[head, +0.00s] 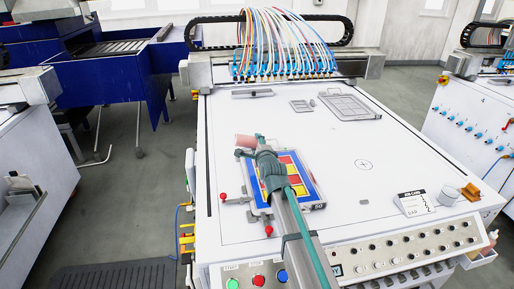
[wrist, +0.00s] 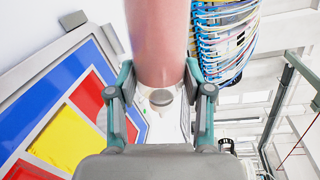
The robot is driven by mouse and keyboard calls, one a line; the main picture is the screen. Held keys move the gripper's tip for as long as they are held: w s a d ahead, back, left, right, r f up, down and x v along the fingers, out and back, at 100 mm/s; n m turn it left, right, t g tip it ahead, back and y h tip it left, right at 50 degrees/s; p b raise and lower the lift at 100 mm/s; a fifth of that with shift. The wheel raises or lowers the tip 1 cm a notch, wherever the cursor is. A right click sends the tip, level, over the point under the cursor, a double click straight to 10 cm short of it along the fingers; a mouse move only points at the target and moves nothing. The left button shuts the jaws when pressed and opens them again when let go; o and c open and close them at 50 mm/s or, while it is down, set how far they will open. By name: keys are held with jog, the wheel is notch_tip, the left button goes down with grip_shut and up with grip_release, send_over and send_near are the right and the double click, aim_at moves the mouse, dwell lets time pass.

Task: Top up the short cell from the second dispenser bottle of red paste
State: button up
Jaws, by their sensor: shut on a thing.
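My gripper (wrist: 158,82) is shut on a pink bottle (wrist: 158,40), its two fingers on either side of it. A small pale round tip (wrist: 160,98) shows at the bottle's near end in the wrist view. In the head view the bottle (head: 245,141) sticks out to the left of my gripper (head: 260,143), tilted over sideways. The framed mould with blue, red and yellow cells (head: 307,187) lies below and behind my arm, which hides part of it. In the wrist view the mould (wrist: 62,138) is at left. I cannot tell which cell is short.
Red-knobbed clamps (head: 269,230) stand at the mould's left and front. A row of nozzles with coloured hoses (head: 290,62) spans the back. A grey tray (head: 350,106) lies far right. A card (head: 414,204) and white cup (head: 452,195) sit front right. The table's right middle is clear.

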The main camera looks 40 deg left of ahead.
jog(key=m+b, duration=0.2)
jog(key=b, duration=0.1)
jog(key=shift+w+d+f+m+y+b, duration=0.25)
jog(key=shift+w+f+m+y+b, duration=0.05)
jog(key=shift+w+f, duration=0.1)
jog(key=m+b, duration=0.1)
jog(key=m, duration=0.1)
jog(key=w+d+m+b, duration=0.1)
jog(key=m, duration=0.1)
jog(key=shift+w+r+g+y, duration=0.15)
jog(key=shift+r+g+y, duration=0.05)
jog(key=shift+g+y, duration=0.2)
jog(key=shift+d, duration=0.1)
jog(key=c, duration=0.3)
jog(key=shift+c, duration=0.2)
dwell(3.1)
